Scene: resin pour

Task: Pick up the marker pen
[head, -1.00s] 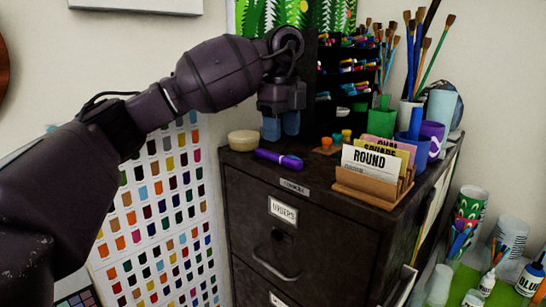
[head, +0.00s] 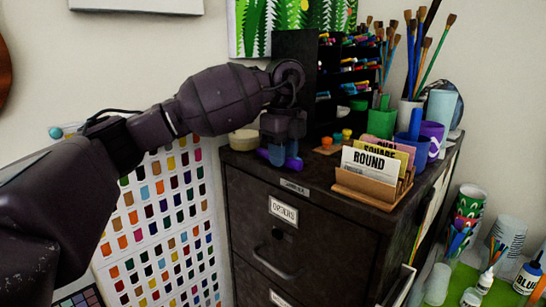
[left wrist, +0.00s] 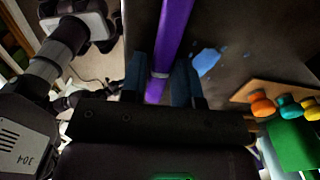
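The marker pen (head: 296,163) is purple and lies on top of the dark metal cabinet near its front edge. My left gripper (head: 284,158) points down over it, with its two blue fingertips low at the pen and partly hiding it. In the left wrist view the pen (left wrist: 173,35) runs lengthwise between the two fingers of my left gripper (left wrist: 164,88). The fingers look open, one on each side of the pen, with a small gap showing. My right gripper is in neither view.
The cabinet top (head: 330,201) also holds a round tan container (head: 243,140), a wooden card holder (head: 369,190), small paint pots (head: 337,138), a dark pen rack and cups of brushes. A colour chart (head: 160,210) hangs left of the cabinet.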

